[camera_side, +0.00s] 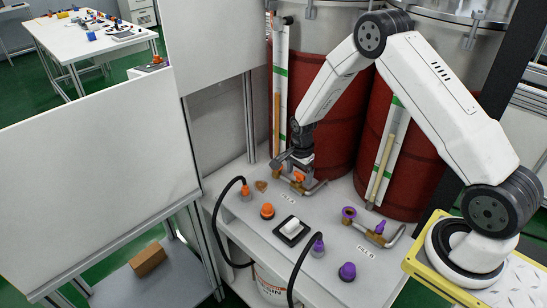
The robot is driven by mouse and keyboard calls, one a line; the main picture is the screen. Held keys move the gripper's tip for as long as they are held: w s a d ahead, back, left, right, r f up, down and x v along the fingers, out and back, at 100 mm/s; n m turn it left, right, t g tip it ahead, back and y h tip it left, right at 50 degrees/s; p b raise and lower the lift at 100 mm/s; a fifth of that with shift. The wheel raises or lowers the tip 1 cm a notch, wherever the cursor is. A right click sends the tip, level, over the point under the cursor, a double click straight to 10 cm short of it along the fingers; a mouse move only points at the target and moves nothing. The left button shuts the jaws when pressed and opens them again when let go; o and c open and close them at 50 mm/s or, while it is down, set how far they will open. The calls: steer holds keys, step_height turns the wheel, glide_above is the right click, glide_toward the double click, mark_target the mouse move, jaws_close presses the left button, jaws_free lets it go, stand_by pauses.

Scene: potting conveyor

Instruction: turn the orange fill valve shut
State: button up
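The orange fill valve (299,178) sits on a metal pipe fitting at the back of the white bench, in front of the left red tank. My gripper (286,166) points down right at the valve, and its fingers cover part of it. The fingers are too small and too overlapped to tell whether they are open, shut or touching the handle. The valve's exact handle angle is also hard to see.
A purple valve (379,228) on its own pipe stands to the right. An orange button (267,211), a white rocker switch (291,227) and a purple button (347,271) are on the bench front. Black hoses with an orange connector (245,191) and a purple connector (318,247) stand nearby.

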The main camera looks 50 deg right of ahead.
steer(key=c, duration=1.2)
steer(key=shift+c, duration=0.2)
steer(key=shift+n, duration=0.5)
steer(key=n, duration=0.7)
steer(key=shift+n, duration=0.4)
steer(key=n, duration=0.4)
steer(key=shift+n, duration=2.5)
